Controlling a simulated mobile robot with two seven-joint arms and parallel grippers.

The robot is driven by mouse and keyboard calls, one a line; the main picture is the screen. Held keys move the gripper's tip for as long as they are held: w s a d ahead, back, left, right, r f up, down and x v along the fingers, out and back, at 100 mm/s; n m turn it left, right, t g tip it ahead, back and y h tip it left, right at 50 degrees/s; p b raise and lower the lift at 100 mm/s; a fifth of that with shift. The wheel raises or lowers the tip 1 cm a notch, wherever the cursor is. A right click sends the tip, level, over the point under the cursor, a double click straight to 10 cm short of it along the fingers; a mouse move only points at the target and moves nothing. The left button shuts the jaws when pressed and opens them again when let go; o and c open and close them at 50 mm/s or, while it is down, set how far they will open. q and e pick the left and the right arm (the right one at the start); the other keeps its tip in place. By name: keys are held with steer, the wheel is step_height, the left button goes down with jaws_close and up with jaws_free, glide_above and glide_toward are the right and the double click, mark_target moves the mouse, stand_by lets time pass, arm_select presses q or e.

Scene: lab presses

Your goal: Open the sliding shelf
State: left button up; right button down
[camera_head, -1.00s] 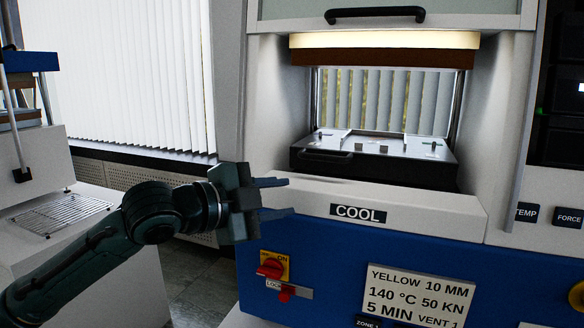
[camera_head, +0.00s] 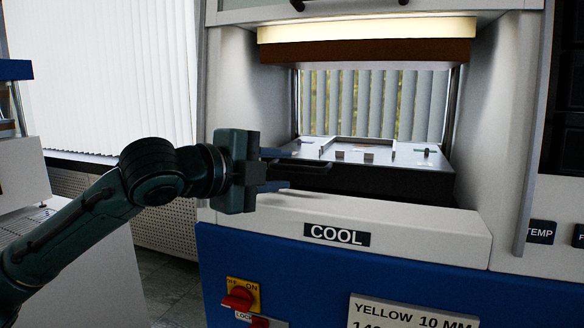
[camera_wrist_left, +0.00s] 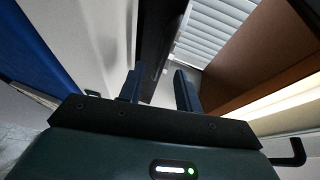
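The sliding shelf (camera_head: 400,180) is a dark tray with a light metal top, set inside the lit press opening above the COOL label. Its dark front handle (camera_head: 308,168) is at the shelf's left front. My left gripper (camera_head: 280,170) is open at the left side of the opening. In the head view its fingers lie above and below the handle's left end; I cannot tell whether they touch it. In the left wrist view the two fingers (camera_wrist_left: 160,90) are apart, with the dark shelf edge (camera_wrist_left: 154,40) beyond them. My right gripper is not in view.
A brown heated plate (camera_head: 365,52) hangs over the shelf. The white ledge with the COOL label (camera_head: 337,235) runs below it. Red switches (camera_head: 238,300) sit on the blue front panel. Another machine (camera_head: 20,170) stands at the left.

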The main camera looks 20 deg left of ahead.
mark_target(295, 169)
arm_select(q)
steer(key=shift+x, duration=1.95)
steer(key=shift+c, duration=0.3)
jaws_close()
